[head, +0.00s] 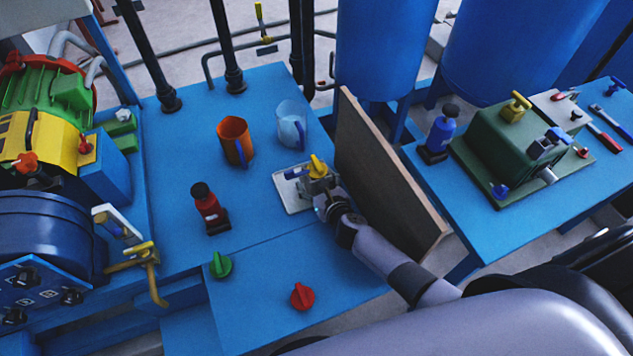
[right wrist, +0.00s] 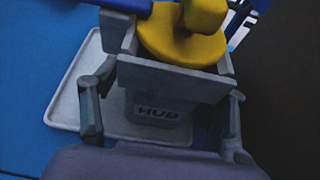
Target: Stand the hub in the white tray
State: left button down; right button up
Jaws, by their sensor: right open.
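The hub is a grey block with a yellow knob on top and the word HUB on its face; it shows in the right wrist view (right wrist: 158,112) and small in the head view (head: 317,184). It looks upright, over the right part of the white tray (right wrist: 66,98), which lies flat on the blue table (head: 290,193). My right gripper (right wrist: 162,98) is open, with one finger on either side of the hub; small gaps seem to show. The gripper partly hides the hub and tray in the head view (head: 324,194). My left gripper is out of view.
An orange mug (head: 235,141) and a clear mug (head: 291,124) stand behind the tray. A red bottle (head: 209,208) stands to its left. Green (head: 221,264) and red (head: 302,296) knobs are nearer. A brown upright panel (head: 380,175) rises close on the right.

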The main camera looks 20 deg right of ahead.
jog(key=shift+r, duration=0.15)
jog(key=shift+s+r, duration=0.1)
jog(key=shift+s, duration=0.15)
jog(key=p+v, duration=0.2)
jog(key=v, duration=0.9)
jog(key=shift+s+r, duration=0.1)
jog(key=shift+s, duration=0.2)
